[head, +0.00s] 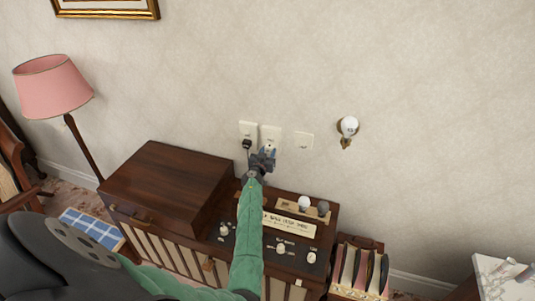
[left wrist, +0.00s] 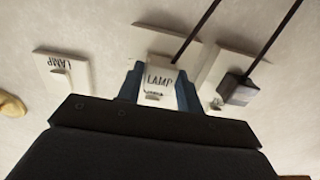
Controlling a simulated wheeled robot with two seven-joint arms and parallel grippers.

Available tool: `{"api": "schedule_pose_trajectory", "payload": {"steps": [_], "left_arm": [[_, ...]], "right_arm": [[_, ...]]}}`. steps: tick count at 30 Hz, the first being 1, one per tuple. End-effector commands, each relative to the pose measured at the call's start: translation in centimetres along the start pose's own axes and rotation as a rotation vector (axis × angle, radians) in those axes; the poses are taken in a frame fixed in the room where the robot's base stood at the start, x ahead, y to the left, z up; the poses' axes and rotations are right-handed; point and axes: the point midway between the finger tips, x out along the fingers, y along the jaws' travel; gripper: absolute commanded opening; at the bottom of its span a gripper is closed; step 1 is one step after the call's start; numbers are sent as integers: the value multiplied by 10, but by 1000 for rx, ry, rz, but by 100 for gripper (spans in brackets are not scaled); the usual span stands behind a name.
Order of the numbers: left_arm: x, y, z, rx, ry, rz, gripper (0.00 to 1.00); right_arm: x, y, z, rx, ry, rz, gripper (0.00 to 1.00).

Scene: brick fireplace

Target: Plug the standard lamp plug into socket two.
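In the head view my left gripper (head: 265,156) is at the middle socket (head: 270,132) of three on the wall. The plug is against or very close to that socket's plate; I cannot tell whether its pins are fully in. A dark plug (head: 247,144) is in the left socket (head: 248,128). The right socket (head: 304,140) is free. The standard lamp (head: 52,86) has a pink shade and stands at the left. My right gripper is not in view.
Below the sockets is a wooden cabinet with a raised box (head: 165,185) and a panel with a sign (head: 289,224), knobs and bulbs. A wall bulb (head: 348,127) is right of the sockets. A record rack (head: 360,270) stands at lower right.

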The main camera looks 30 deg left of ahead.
Motion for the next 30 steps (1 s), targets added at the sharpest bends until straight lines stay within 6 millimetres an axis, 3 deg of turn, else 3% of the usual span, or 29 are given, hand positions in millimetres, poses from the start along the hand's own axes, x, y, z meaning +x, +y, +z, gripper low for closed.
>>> {"api": "schedule_pose_trajectory", "payload": {"steps": [1,3,4,14,30], "left_arm": [[0,0,-1,0,1,0,45],[0,0,-1,0,1,0,59],[0,0,-1,0,1,0,61],[-3,0,0,0,0,0,61],[-72,1,1,-1,0,0,61]], "right_arm": [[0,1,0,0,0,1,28],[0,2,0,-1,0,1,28],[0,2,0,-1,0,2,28],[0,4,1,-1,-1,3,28],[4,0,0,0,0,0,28]]}}
